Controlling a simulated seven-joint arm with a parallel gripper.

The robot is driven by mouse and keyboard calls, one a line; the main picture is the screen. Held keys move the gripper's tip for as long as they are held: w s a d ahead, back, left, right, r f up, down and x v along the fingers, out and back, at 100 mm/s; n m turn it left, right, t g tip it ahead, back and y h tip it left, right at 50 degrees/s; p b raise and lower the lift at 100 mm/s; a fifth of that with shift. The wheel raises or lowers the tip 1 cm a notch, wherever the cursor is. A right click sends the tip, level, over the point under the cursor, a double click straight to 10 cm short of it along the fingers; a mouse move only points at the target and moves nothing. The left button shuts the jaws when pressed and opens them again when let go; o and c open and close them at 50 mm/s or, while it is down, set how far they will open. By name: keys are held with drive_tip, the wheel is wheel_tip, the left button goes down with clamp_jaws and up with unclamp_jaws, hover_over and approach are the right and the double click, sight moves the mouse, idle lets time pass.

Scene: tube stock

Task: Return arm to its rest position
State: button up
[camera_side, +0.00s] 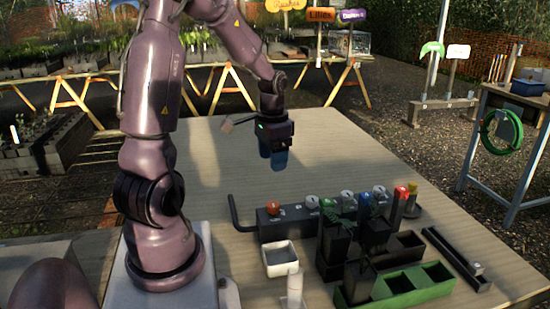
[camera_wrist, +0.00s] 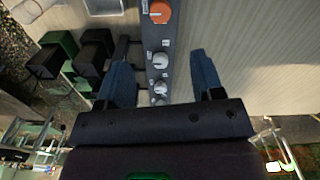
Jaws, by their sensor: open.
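My gripper (camera_side: 272,159) hangs above the bare wooden table, behind and to the left of the valve bar. Its blue fingers are apart in the wrist view (camera_wrist: 163,75), with nothing held between them. The dark valve bar (camera_side: 262,224) carries several knobs in orange, white, blue and red. In the wrist view, the orange knob (camera_wrist: 160,12) and white knobs (camera_wrist: 161,61) show beyond and between the fingers, well below them. My arm stands at the left of the table, bent over towards the table's far part.
A white square dish (camera_side: 280,270), dark pots with plants (camera_side: 335,240), a green tray (camera_side: 440,280) and a narrow dark rail (camera_side: 452,255) stand at the front right. A white cylinder (camera_side: 294,288) stands near the front edge. The table's back (camera_side: 330,140) is clear.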

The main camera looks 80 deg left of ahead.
drive_tip(key=s+d+r+t, duration=0.1)
drive_tip(key=d+r+t, duration=0.1)
drive_tip(key=d+r, duration=0.2)
drive_tip(key=s+d+r+m+t, duration=0.1)
drive_tip(key=d+r, duration=0.4)
drive_tip(key=d, duration=0.6)
drive_tip(key=s+d+r+m+t, duration=0.1)
drive_tip(key=d+r+t, duration=0.1)
drive_tip(key=d+r, duration=0.2)
drive_tip(key=d, duration=0.3)
drive_tip(key=shift+s+d+r+t, duration=0.25)
drive_tip(key=shift+s+r+t, duration=0.05)
drive_tip(key=shift+s+r, duration=0.1)
